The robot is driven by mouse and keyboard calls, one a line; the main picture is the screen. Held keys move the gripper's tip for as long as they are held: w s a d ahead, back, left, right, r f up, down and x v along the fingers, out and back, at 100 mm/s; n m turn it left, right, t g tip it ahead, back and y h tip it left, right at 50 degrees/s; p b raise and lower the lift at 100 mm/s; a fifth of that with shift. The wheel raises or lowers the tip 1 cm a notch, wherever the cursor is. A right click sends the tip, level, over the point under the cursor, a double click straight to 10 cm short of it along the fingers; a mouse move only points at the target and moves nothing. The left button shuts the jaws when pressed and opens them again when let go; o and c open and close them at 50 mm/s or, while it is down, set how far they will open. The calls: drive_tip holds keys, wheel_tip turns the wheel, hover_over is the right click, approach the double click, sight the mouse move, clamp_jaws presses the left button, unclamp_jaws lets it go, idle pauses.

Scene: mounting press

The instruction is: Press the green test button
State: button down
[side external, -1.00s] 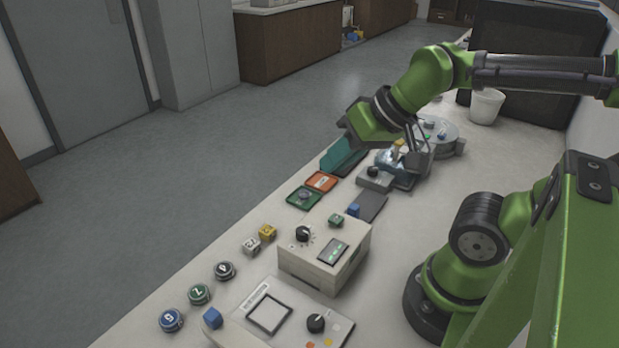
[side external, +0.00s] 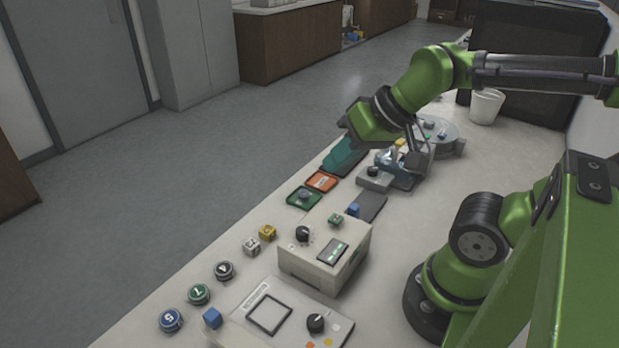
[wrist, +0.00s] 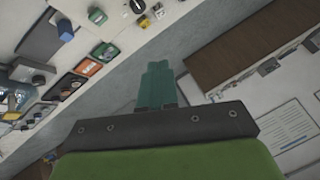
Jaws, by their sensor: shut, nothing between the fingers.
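My gripper (side external: 341,153) has teal fingers, pressed together with nothing between them. In the wrist view the fingers (wrist: 155,84) point away over the floor side of the bench edge. Several green things show, and I cannot read which is marked test. A small green button (side external: 336,219) sits on top of the beige control box (side external: 318,262); it also shows in the wrist view (wrist: 97,16). A green square panel with a dark round knob (side external: 304,196) lies nearer the gripper; it also shows in the wrist view (wrist: 104,52). The gripper is apart from both.
An orange panel (side external: 321,181) sits beside the green one. A grey-blue press device (side external: 394,172) stands just right of my gripper. Blue, green and black round discs (side external: 199,294) lie along the bench edge. A white cup (side external: 486,106) stands at the back.

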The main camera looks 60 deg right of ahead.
drive_tip(key=shift+d, duration=0.1)
idle(0.7)
drive_tip(key=m+g+y, duration=0.4)
drive_tip(key=m+y, duration=0.3)
drive_tip(key=m, duration=0.2)
hover_over(340, 217)
drive_tip(key=shift+f, duration=2.5)
drive_tip(key=shift+d, duration=0.1)
drive_tip(key=shift+f, duration=0.1)
drive_tip(key=shift+f, duration=4.35)
